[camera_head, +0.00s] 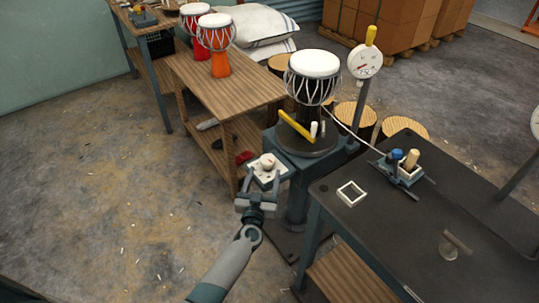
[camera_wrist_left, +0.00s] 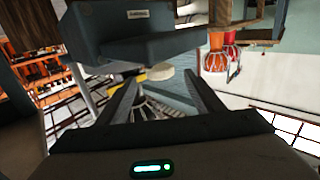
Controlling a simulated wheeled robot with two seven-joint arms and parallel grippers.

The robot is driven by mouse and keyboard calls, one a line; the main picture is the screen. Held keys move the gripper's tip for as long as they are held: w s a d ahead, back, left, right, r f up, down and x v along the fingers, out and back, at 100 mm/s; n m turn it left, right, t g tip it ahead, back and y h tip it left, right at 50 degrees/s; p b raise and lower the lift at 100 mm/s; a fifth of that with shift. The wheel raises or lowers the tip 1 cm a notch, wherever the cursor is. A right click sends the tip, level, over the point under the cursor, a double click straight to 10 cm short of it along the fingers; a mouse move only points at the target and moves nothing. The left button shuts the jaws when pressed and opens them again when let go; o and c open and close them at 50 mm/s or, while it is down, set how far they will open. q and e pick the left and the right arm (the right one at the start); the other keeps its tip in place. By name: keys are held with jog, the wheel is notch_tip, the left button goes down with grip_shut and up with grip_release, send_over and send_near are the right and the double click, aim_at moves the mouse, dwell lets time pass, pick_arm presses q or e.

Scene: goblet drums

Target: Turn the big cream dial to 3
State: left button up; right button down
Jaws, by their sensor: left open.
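The big cream dial (camera_head: 267,163) is a round knob on a pale square plate at the front of the blue-grey drum stand. The marks around it are too small to read. My left gripper (camera_head: 263,182) is open just in front of the dial, with a finger toward each side of it. In the left wrist view, a cream round piece (camera_wrist_left: 168,70), likely the dial, shows near the tips of my open left gripper (camera_wrist_left: 162,78). I cannot tell whether the fingers touch it. My right gripper is not in view.
A white goblet drum (camera_head: 313,75) stands on the stand, above a yellow bar (camera_head: 296,127). A round gauge (camera_head: 365,62) rises behind. A dark bench (camera_head: 400,225) is at right, a wooden bench (camera_head: 228,85) with red drums (camera_head: 215,45) at left.

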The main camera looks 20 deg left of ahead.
aim_at(269, 157)
pick_arm(q)
jog(key=w, duration=0.3)
jog(key=shift+w+a+f+b, duration=0.1)
jog(key=shift+w+a+b, duration=0.1)
jog(key=shift+b, duration=0.15)
jog(key=w, duration=0.2)
jog(key=w+b, duration=0.1)
jog(key=w, duration=0.3)
jog(key=shift+a+b, duration=0.35)
jog(key=shift+b, duration=0.05)
jog(key=shift+w+a, duration=0.15)
jog(key=shift+w, duration=0.7)
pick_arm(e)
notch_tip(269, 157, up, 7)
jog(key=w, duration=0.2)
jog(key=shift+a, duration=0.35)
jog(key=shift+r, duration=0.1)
pick_arm(q)
jog(key=c, duration=1)
